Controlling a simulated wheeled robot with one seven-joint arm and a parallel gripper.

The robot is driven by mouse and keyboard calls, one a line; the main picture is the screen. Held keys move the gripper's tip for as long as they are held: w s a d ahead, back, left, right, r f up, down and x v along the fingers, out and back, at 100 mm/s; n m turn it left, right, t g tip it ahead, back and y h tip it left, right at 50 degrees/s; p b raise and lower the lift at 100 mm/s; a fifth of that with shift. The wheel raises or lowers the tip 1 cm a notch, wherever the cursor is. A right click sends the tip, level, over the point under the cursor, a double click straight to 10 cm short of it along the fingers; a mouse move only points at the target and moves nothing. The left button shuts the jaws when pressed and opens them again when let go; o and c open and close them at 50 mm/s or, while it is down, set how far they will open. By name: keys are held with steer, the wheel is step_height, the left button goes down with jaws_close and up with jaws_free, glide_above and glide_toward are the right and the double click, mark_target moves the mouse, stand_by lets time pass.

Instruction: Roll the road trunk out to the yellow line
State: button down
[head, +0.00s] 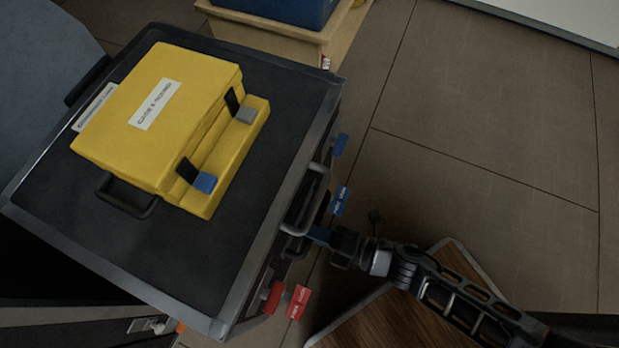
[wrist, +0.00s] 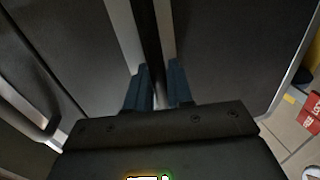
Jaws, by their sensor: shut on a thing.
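The road trunk (head: 190,265) is a large dark box with grey metal edges, filling the left of the head view. A silver handle (head: 300,208) stands out from its right side. My gripper (head: 316,234) is at that side, close to the handle. In the wrist view my blue fingers (wrist: 160,92) are shut around a dark upright bar (wrist: 151,45) against the trunk's side (wrist: 220,50). Part of the grasp is hidden by the gripper body.
A yellow case (head: 165,115) lies on the trunk top. Blue tags (head: 340,201) and red tags (head: 298,302) show beside the trunk. A wood-topped surface (head: 400,320) is at the bottom. A blue bin (head: 285,8) stands behind. Tiled floor (head: 490,150) at right is open.

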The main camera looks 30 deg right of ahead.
steer(key=c, duration=1.1)
jaws_free()
steer(key=shift+c, duration=0.2)
steer(key=p+v, duration=0.1)
steer(key=v, duration=0.6)
steer(key=shift+s+d, duration=0.3)
steer(key=shift+r, duration=0.1)
